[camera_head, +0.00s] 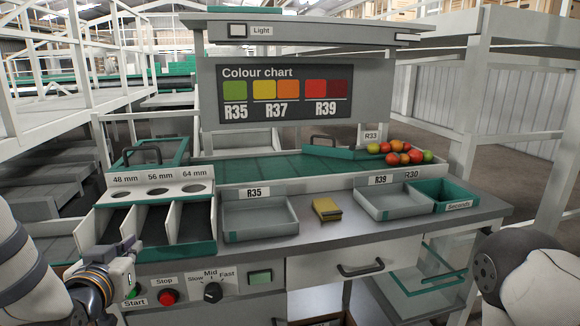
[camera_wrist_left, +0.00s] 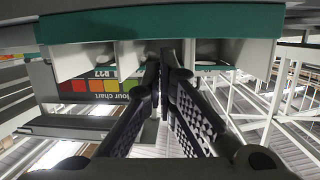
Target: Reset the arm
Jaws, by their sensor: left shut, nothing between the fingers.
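My left arm (camera_head: 25,272) comes in at the lower left of the head view. Its gripper (camera_head: 112,258) is in front of the sizing bins, by the Start button. In the left wrist view the two dark fingers of my left gripper (camera_wrist_left: 168,62) are together and hold nothing. Part of my right arm (camera_head: 528,278) shows at the lower right of the head view. Its gripper is out of view.
The sizing bins (camera_head: 146,229) stand beside an R35 tray (camera_head: 260,237). A yellow cloth or sponge (camera_head: 327,209) lies on the worktop (camera_head: 330,235). Several tomatoes (camera_head: 393,159) sit behind. A drawer handle (camera_head: 360,270) protrudes.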

